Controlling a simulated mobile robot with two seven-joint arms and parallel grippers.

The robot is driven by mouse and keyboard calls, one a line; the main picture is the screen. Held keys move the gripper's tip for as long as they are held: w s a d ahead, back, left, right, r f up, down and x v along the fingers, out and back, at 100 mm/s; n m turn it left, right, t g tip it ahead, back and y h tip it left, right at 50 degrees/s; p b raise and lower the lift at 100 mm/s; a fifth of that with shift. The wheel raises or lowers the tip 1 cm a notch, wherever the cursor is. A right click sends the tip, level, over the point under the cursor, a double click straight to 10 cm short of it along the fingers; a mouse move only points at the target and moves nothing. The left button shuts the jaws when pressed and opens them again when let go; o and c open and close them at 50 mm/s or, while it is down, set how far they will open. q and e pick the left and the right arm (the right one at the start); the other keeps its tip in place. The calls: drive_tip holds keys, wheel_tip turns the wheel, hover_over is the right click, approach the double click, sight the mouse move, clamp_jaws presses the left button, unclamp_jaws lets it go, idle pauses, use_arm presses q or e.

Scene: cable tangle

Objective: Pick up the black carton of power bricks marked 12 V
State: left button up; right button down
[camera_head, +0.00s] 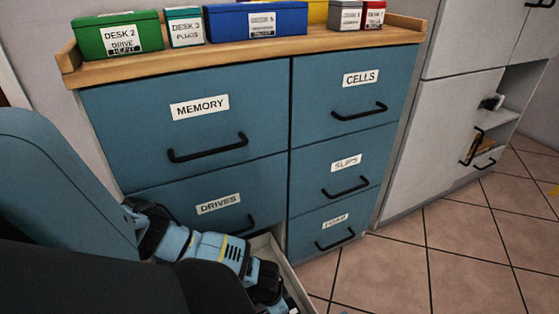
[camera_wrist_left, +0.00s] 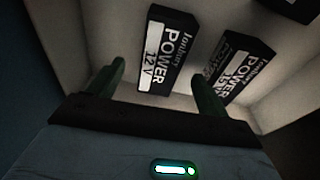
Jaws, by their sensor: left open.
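The black carton marked "POWER 12 V" (camera_wrist_left: 161,48) lies in a light-walled drawer in the left wrist view. Its white label strip faces me. My left gripper (camera_wrist_left: 160,74) is open, with one green finger on each side of the carton's near part; I cannot tell whether either finger touches it. In the head view my left gripper (camera_head: 268,284) reaches down into an open drawer (camera_head: 262,246) at the bottom, and the carton is hidden there. My right gripper is not in view.
A similar black carton that seems marked 15 V (camera_wrist_left: 236,68) lies just right of the right finger. Another dark box (camera_wrist_left: 298,8) is at the upper right. The drawer walls are close around. Shut drawers, MEMORY (camera_head: 240,118) and CELLS (camera_head: 338,98), stand above.

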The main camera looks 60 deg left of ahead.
use_arm(q)
drive_tip(key=shift+f, duration=0.2)
drive_tip(key=f+b, duration=0.3)
drive_tip(key=f, duration=0.1)
drive_tip(key=shift+w+b, duration=0.3)
drive_tip(key=shift+w, duration=0.05)
drive_tip(key=shift+w+f, duration=0.1)
drive_tip(key=shift+f, duration=0.25)
